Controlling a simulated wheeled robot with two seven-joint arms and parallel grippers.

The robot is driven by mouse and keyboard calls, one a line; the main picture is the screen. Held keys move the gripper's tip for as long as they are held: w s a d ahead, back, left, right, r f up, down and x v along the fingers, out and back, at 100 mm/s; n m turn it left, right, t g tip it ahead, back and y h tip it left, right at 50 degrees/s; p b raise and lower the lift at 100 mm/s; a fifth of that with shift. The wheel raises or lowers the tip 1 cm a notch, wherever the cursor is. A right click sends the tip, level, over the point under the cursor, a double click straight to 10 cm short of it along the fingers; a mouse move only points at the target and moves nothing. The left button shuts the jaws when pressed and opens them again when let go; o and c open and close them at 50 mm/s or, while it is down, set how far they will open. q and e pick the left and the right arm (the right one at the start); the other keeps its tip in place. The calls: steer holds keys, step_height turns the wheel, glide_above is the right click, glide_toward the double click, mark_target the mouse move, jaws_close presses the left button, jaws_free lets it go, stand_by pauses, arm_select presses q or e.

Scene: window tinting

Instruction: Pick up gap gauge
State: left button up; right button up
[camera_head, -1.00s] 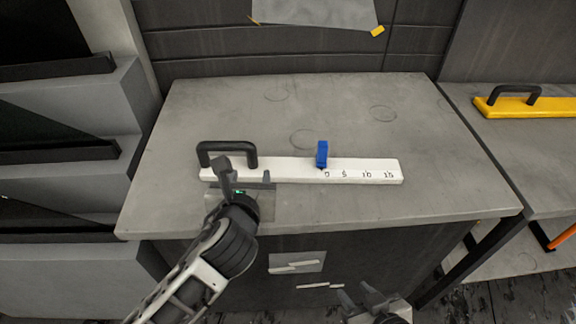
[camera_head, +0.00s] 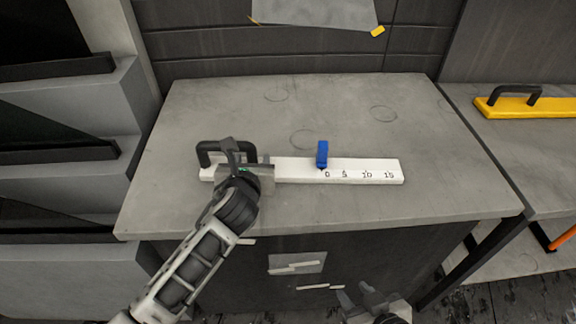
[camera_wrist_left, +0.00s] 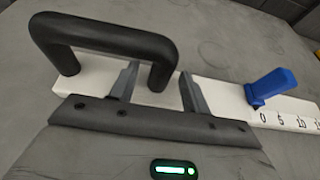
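The gap gauge (camera_head: 300,170) is a long white bar lying on the grey table, with a black loop handle at its left end, a blue slider (camera_head: 322,154) and printed numbers to its right. My left gripper (camera_head: 245,155) is over the handle end. In the left wrist view its two fingers (camera_wrist_left: 158,88) are spread apart, with the right post of the black handle (camera_wrist_left: 110,38) between them; I see no firm contact. The blue slider also shows in the left wrist view (camera_wrist_left: 268,86). My right gripper (camera_head: 375,303) is low at the bottom edge, partly cut off.
The grey table (camera_head: 400,130) is otherwise clear around the gauge. A yellow bar with a black handle (camera_head: 525,106) lies on the surface at the right. Grey shelving (camera_head: 65,185) stands at the left. A sheet (camera_head: 312,12) hangs on the back wall.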

mark_target(251, 147)
arm_select(q)
jaws_close()
steer(key=shift+w+r, duration=0.1)
steer(key=shift+r, duration=0.1)
steer(key=shift+r, duration=0.15)
steer(key=shift+r, duration=0.25)
steer(key=r, duration=0.3)
steer(key=shift+s+p, duration=0.2)
steer(key=shift+p, duration=0.1)
steer(key=s+d+r, duration=0.1)
steer(key=s+r, duration=0.8)
steer(key=s, duration=0.4)
steer(key=shift+s+p, duration=0.35)
steer(key=shift+p, duration=0.1)
